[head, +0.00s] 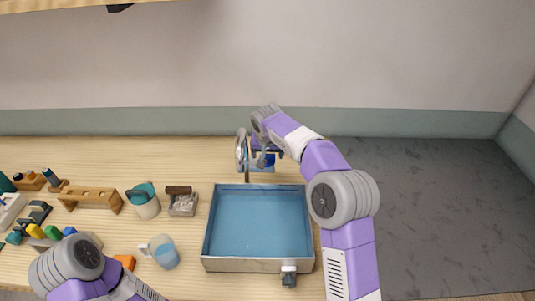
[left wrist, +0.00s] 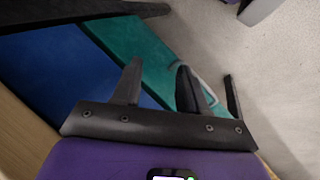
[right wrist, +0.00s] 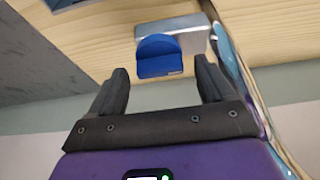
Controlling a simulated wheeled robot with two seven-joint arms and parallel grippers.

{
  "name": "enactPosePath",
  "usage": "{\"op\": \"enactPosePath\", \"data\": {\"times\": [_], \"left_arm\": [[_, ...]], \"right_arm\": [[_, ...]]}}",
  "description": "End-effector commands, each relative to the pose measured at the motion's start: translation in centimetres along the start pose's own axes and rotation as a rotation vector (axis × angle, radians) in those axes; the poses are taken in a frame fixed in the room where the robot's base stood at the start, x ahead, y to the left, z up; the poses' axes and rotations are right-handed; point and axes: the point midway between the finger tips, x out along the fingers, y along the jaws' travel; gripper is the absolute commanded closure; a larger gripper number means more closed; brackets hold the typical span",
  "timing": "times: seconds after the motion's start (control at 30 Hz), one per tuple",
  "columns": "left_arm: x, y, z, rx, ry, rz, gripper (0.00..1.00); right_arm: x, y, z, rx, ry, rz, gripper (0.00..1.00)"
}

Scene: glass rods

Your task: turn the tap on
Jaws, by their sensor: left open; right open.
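The tap (head: 240,152) stands behind the blue basin in the head view, with a curved metal spout and a blue part beside it. In the right wrist view the tap's blue handle (right wrist: 158,58) sits on a metal base (right wrist: 188,28), and the shiny spout (right wrist: 232,60) runs along the right. My right gripper (head: 262,157) is open at the tap. Its fingers (right wrist: 162,74) point at the blue handle, one to either side, with nothing gripped; contact cannot be told. My left gripper (left wrist: 182,75) is open and empty in the left wrist view, below the head view's frame.
The basin (head: 208,232) has a dark fitting (head: 289,277) at its front. Left of it are a beaker (head: 166,255), a teal-topped pot (head: 147,203), a small box (head: 182,204) and a wooden rack (head: 91,198). Blue and green panels (left wrist: 130,50) lie near my left gripper.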

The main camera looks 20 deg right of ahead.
Motion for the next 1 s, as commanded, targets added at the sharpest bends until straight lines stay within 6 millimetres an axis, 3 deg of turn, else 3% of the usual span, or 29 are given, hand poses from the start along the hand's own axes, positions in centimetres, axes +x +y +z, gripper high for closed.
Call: {"op": "enactPosePath", "data": {"times": [0.27, 0.63, 1.0], "left_arm": [[0.01, 0.00, 0.00, 0.000, 0.000, 0.000, 0.57], [0.02, -0.01, 0.00, 0.000, 0.000, 0.000, 0.57], [-0.62, 0.23, 0.03, 0.000, 0.000, 0.000, 0.57]], "right_arm": [[0.22, 0.02, 0.00, 0.000, 0.000, 0.000, 0.19], [0.21, 0.03, 0.01, 0.000, -0.001, 0.001, 0.74], [0.13, 0.16, -0.02, -0.058, -0.002, -0.022, 0.74]]}}
